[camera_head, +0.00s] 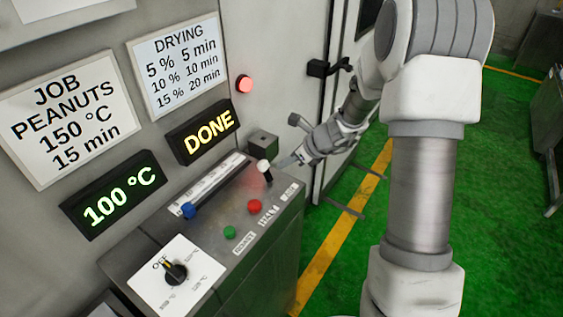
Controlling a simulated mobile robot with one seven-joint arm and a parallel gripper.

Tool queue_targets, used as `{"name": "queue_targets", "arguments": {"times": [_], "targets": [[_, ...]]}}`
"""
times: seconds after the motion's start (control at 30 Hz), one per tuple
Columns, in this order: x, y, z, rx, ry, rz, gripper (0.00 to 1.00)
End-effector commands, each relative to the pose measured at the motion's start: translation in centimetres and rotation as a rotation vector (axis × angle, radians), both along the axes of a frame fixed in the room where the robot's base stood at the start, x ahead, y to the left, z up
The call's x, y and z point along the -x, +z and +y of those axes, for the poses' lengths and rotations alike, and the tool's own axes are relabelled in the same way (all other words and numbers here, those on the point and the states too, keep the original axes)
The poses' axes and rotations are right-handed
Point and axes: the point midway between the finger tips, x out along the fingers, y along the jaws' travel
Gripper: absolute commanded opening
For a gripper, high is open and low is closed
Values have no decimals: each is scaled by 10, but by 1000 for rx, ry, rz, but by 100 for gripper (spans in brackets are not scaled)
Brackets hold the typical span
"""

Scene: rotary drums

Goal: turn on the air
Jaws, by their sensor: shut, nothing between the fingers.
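The control box (240,262) stands in front of the machine's panel. A lever with a white top and a black lower part (264,167) is at its far right end. A blue knob (190,210) sits at the near left end of a long pale scale (215,184). Which control is for the air cannot be told; the small labels are unreadable. My gripper (282,162) is shut and empty, just right of the white-topped lever. Whether its tip touches the lever cannot be told.
A red button (255,206), a green button (229,232) and a black dial (175,273) pointing near OFF are on the box. The red lamp (244,84) glows. Displays read DONE (208,132) and 100 °C (120,202). Green floor (510,130) is open at right.

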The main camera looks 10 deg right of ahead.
Motion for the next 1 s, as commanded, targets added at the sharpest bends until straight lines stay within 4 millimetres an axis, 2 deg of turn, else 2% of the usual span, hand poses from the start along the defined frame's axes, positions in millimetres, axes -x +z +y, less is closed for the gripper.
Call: {"name": "queue_targets", "arguments": {"times": [0.07,0.3,0.5,0.7,1.0], "targets": [[1,7,-6,1,-1,-1,0],[14,56,-17,3,1,-4,0],[22,85,-25,2,2,-3,0],[25,97,-28,0,1,0,0],[25,97,-28,0,1,0,0]]}}
